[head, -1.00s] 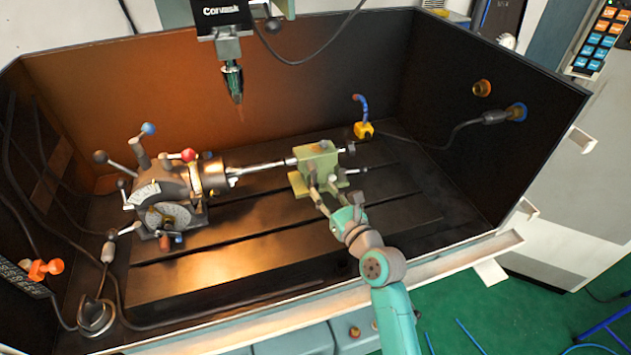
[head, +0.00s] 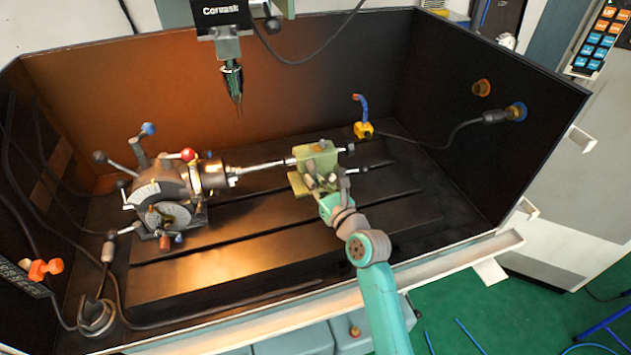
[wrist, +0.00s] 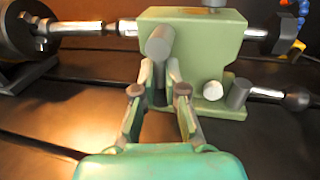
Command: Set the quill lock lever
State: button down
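The green tailstock block (head: 318,158) stands on the slotted table, and it fills the upper right of the wrist view (wrist: 205,45). A grey rounded lever end (wrist: 158,44) juts from its front face toward the camera; I take this to be the quill lock lever. My gripper (wrist: 160,72) is at the block's front, with its two fingers apart on either side of and just below the lever end. I cannot tell whether a finger touches it. In the head view my gripper (head: 320,184) partly hides the block's front.
The indexing head with its chuck (head: 205,178) stands left, joined to the tailstock by a thin bar (head: 262,166). A grey knob (wrist: 238,94) and a rod to its right project low on the block. A blue hose on a yellow base (head: 363,130) stands behind.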

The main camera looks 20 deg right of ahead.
aim_at(319, 165)
jog(key=shift+d+n, duration=0.1)
jog(key=shift+n, duration=0.2)
jog(key=n, duration=0.2)
jog(key=shift+d+r+n+g, duration=0.15)
jog(key=shift+d+n+g, duration=0.15)
jog(key=shift+d+n, duration=0.1)
jog(key=n, duration=0.3)
jog(key=shift+d+r+h, duration=0.25)
jog(key=shift+d+h, duration=0.1)
jog(key=shift+h, duration=0.05)
jog(key=n, duration=0.3)
jog(key=d+r+n+g+h, duration=0.1)
jog(key=n, duration=0.1)
jog(key=shift+r+n, duration=0.1)
jog(key=shift+n, duration=0.2)
jog(key=c, duration=1.2)
grip_release()
jog(key=shift+s, duration=0.1)
